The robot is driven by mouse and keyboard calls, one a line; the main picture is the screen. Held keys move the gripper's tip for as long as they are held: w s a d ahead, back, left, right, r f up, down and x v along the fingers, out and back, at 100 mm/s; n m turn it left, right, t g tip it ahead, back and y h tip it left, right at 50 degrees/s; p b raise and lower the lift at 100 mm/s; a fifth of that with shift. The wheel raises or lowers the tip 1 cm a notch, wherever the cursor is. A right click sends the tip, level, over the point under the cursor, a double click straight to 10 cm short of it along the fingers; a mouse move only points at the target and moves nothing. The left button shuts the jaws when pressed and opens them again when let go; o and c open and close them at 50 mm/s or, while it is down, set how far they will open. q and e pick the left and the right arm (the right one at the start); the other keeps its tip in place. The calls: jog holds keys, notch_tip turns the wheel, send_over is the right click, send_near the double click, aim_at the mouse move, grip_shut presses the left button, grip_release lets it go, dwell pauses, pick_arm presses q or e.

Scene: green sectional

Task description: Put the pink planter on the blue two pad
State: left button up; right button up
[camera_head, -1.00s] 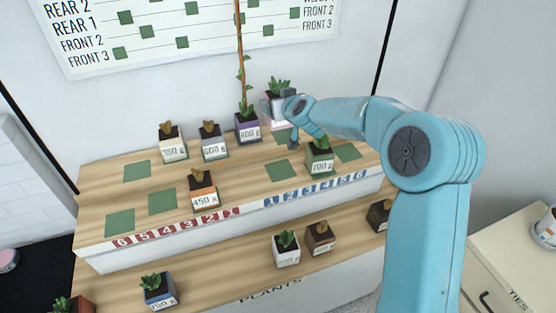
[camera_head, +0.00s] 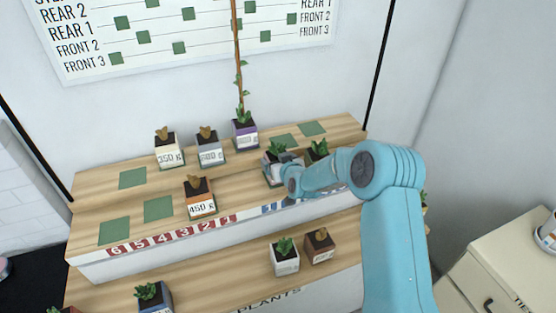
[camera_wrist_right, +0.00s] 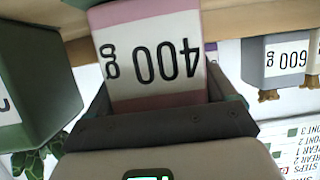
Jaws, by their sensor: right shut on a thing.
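The pink planter (camera_head: 272,160), with a small green plant on top, is above the right front part of the shelf in the head view. My right gripper (camera_head: 287,182) is shut on it. In the right wrist view the planter (camera_wrist_right: 150,55) shows its white "400 g" label upside down between pink bands, between the jaws. Whether its base touches the shelf is hidden. The blue number strip (camera_head: 272,208) on the shelf's front edge is mostly covered by my right arm, so the blue two is not readable. The left gripper is out of view.
A green planter (camera_head: 318,150) stands just right of the held one; it is close in the wrist view too (camera_wrist_right: 38,85). A purple planter (camera_head: 244,132) with a tall stem and a grey planter (camera_head: 210,152) stand behind left. Green pads (camera_head: 312,128) at the back right are bare.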

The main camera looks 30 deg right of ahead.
jog(key=shift+s, duration=0.1)
jog(key=shift+f+b, duration=0.2)
jog(key=shift+b, duration=0.15)
jog(key=o, duration=1.2)
jog(key=shift+r+p, duration=0.25)
jog(key=shift+p, duration=0.05)
jog(key=shift+s, duration=0.2)
jog(key=b+v, duration=0.3)
jog(key=v, duration=0.8)
jog(key=shift+s+a+r, duration=0.1)
jog(key=shift+s+a, duration=0.05)
jog(key=shift+s, duration=0.15)
jog(key=shift+w, duration=0.1)
